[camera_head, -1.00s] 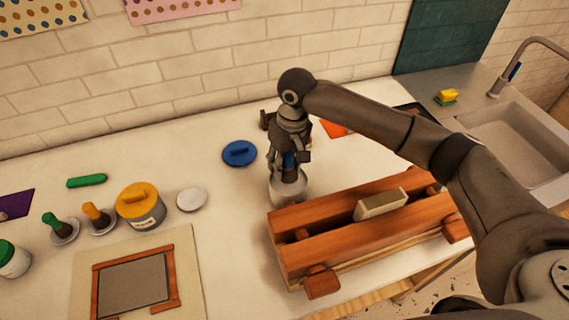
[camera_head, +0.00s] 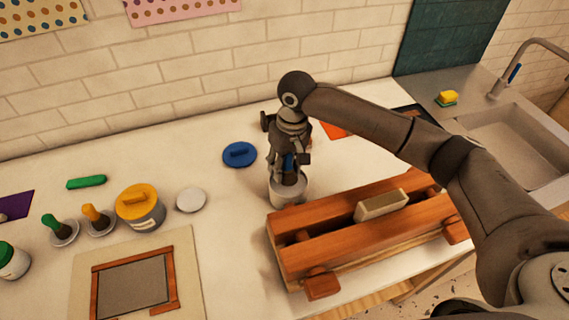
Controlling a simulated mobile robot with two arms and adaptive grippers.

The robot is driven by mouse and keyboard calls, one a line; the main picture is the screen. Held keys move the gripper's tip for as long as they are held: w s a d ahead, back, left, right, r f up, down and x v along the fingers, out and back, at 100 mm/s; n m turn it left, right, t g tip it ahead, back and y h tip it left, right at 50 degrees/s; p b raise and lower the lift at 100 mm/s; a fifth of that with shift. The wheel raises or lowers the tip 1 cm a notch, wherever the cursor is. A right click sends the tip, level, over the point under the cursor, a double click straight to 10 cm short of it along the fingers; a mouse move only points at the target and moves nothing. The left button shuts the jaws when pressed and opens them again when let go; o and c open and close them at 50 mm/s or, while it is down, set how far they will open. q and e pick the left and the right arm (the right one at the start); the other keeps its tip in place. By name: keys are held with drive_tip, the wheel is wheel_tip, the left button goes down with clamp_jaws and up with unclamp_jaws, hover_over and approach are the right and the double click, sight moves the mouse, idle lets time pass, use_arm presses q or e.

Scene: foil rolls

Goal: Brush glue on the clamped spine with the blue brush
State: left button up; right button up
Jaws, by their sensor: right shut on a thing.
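My right gripper (camera_head: 288,160) points down over a white pot (camera_head: 288,194) and is shut on the blue brush (camera_head: 289,163). The brush's lower end is inside the pot's mouth; how deep it reaches is hidden. The wooden clamp (camera_head: 350,242) lies just right of the pot, with a pale block, seemingly the spine (camera_head: 382,204), standing up between its two beams. A blue lid (camera_head: 239,154) lies on the table left of the gripper. My left gripper is not in view.
A yellow-lidded pot (camera_head: 140,205), a green brush (camera_head: 56,227) and an orange brush (camera_head: 97,217) stand at the left. A white disc (camera_head: 191,199) lies nearby. A framed board (camera_head: 135,283) is at the front left. A sink (camera_head: 515,145) is at the right.

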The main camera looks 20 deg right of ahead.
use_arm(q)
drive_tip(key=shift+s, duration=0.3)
use_arm(e)
drive_tip(key=shift+f, duration=0.4)
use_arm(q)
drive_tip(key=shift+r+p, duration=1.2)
use_arm(e)
drive_tip(key=shift+s+f, duration=0.3)
idle(3.7)
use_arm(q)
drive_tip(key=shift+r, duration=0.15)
use_arm(e)
drive_tip(key=shift+r, duration=0.1)
drive_tip(key=r+p, duration=0.2)
drive_tip(key=p, duration=0.1)
drive_tip(key=shift+w+r, duration=0.1)
drive_tip(key=shift+w, duration=0.1)
wheel_tip(320, 180, up, 5)
drive_tip(key=p, duration=0.5)
drive_tip(key=shift+p, duration=0.3)
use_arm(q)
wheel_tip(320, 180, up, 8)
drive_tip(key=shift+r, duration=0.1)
use_arm(e)
drive_tip(key=shift+w, duration=0.1)
